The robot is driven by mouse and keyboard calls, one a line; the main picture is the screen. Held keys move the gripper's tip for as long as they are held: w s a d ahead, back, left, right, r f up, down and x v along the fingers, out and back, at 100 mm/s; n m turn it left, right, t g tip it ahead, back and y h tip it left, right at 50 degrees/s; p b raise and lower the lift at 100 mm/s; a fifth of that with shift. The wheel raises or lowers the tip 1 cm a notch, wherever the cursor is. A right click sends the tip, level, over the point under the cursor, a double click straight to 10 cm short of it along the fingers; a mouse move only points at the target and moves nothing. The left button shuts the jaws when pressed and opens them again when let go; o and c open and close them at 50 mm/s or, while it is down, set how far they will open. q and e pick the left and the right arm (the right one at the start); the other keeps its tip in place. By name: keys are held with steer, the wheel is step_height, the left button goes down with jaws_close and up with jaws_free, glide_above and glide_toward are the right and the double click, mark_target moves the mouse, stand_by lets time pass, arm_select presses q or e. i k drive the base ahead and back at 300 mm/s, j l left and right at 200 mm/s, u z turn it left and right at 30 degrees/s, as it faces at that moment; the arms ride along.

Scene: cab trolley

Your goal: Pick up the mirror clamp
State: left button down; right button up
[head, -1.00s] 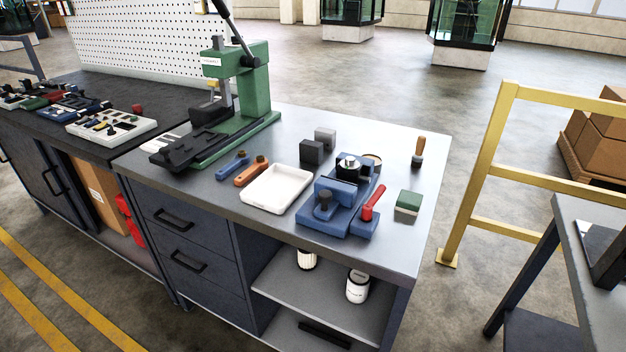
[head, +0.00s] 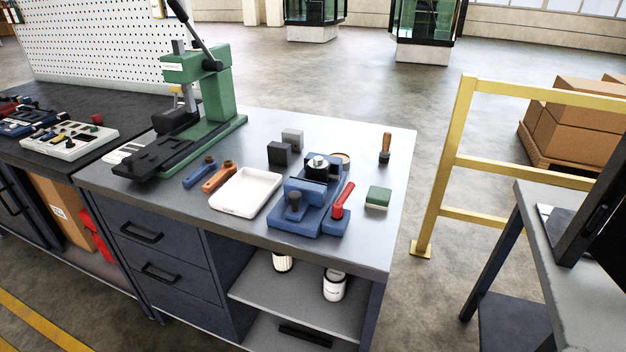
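I cannot tell for sure which piece is the mirror clamp. A blue vise (head: 298,220) with a red handle (head: 343,199) stands on the grey workbench. A black block with a round metal top (head: 319,162) sits at the back of the vise. On the dark mat at the left, a white tray (head: 66,151) holds several small black and coloured parts, too small to name. Neither of my grippers is in view.
The workbench (head: 392,160) also bears a green press (head: 213,95), an empty white tray (head: 246,192), two tools with blue and orange handles, dark and grey blocks, a green-and-white block (head: 378,197) and a brush (head: 385,147). A yellow rail (head: 447,165) stands to the right.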

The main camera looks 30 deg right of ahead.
mark_target(322, 173)
steer(key=i+j+z, duration=0.2)
steer(key=z, duration=0.2)
steer(key=i+j+z, duration=0.25)
steer(key=z, duration=0.2)
steer(key=i+j+z, duration=0.15)
steer(key=j+z, duration=0.25)
steer(key=i+j+z, duration=0.15)
steer(key=j+z, duration=0.95)
steer(key=z, duration=0.15)
steer(key=j+z, duration=0.4)
